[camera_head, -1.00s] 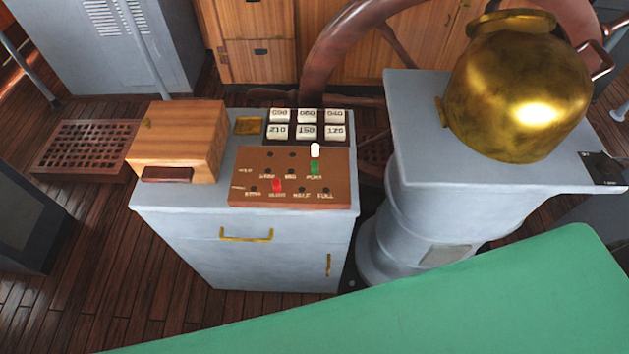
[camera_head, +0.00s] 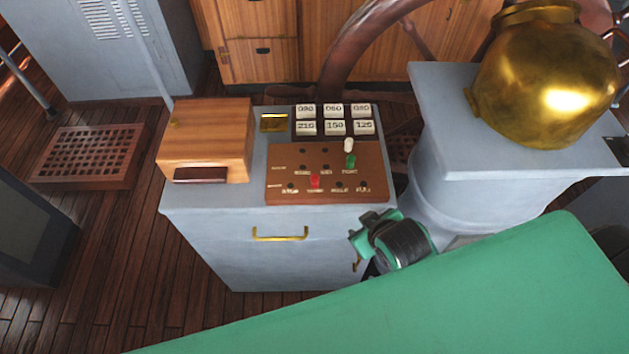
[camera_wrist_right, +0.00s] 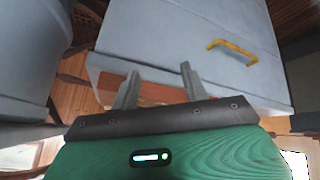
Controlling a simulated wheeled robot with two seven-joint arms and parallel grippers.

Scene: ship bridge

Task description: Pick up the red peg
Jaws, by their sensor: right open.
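The red peg (camera_head: 315,180) stands upright in the lower row of holes of a brown peg board (camera_head: 285,192) on top of a grey cabinet. A green peg (camera_head: 350,161) and a white peg (camera_head: 348,145) stand at the board's right side. My right gripper (camera_head: 368,240) is in front of the cabinet's right front corner, below and right of the red peg, apart from it. In the right wrist view its two fingers (camera_wrist_right: 158,82) are spread with nothing between them. The red peg does not show there. My left gripper is not in view.
A wooden box (camera_head: 210,135) sits left of the board, and white numbered blocks (camera_head: 334,127) stand behind it. A grey pedestal (camera_head: 435,110) with a brass pot (camera_head: 545,80) is at the right. The cabinet's front has a brass handle (camera_head: 280,238), also in the wrist view (camera_wrist_right: 232,47).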

